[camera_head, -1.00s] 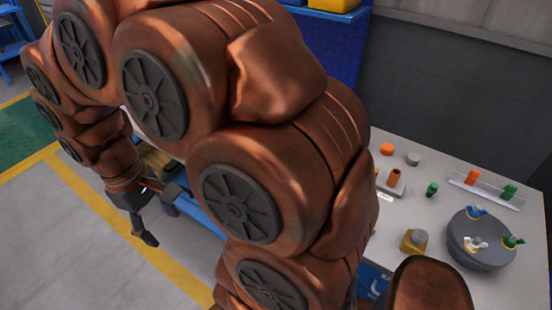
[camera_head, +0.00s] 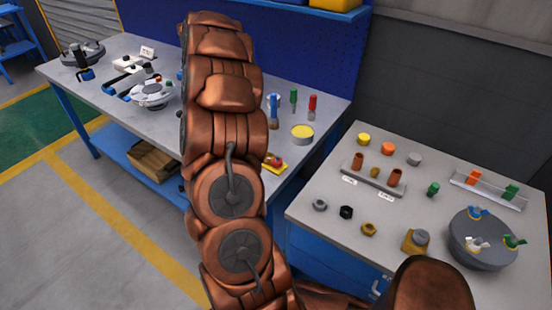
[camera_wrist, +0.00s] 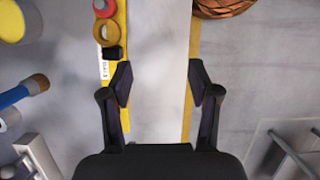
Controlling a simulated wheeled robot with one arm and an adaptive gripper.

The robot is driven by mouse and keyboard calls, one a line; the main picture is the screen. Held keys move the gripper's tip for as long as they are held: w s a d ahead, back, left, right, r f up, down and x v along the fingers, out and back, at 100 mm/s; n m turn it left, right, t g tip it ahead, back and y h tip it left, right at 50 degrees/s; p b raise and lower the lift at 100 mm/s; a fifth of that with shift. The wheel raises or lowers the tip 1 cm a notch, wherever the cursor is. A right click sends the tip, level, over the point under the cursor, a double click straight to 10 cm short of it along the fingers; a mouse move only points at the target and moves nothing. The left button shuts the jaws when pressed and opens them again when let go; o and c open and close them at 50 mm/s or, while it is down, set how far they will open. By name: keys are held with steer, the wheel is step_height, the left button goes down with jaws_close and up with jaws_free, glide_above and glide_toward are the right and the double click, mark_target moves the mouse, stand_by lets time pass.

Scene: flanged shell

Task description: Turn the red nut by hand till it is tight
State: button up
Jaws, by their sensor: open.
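My gripper (camera_wrist: 162,85) is open in the wrist view, with nothing between its two dark fingers. In the head view it is hidden behind my arm. I see no clear red nut. A small red round piece (camera_wrist: 104,7) lies at the top left of the wrist view, left of and beyond the fingers, beside a brass ring (camera_wrist: 106,32) and a black piece (camera_wrist: 114,53). A red and yellow item (camera_head: 273,161) shows by my arm on the left bench. A grey flanged shell (camera_head: 483,251) on the right bench carries blue, white and green wing nuts.
The left bench (camera_head: 113,58) holds another round flanged part (camera_head: 153,94), a yellow tin (camera_head: 302,133) and upright tools. The right bench (camera_head: 322,230) holds loose nuts, a rack (camera_head: 373,181) with copper cylinders and a clear holder (camera_head: 489,190) with orange and green wing nuts.

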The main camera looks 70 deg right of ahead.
steer(key=m, duration=0.1)
glide_toward(277, 160)
steer(key=shift+w+a+f+g, duration=0.2)
steer(key=shift+w+f+g, duration=0.1)
steer(key=shift+f, duration=0.35)
steer(key=shift+s+d+f, duration=0.15)
steer(key=shift+s+d, duration=0.05)
steer(key=shift+s, duration=0.2)
steer(key=shift+p+x, duration=1.2)
steer(key=shift+x, duration=2.6)
steer(key=shift+a, duration=0.15)
steer(key=shift+c, duration=0.2)
steer(key=c, duration=1.1)
steer(key=shift+f+m+y+b, duration=0.15)
steer(key=shift+m+y+b, duration=0.25)
steer(key=shift+m+b, duration=0.45)
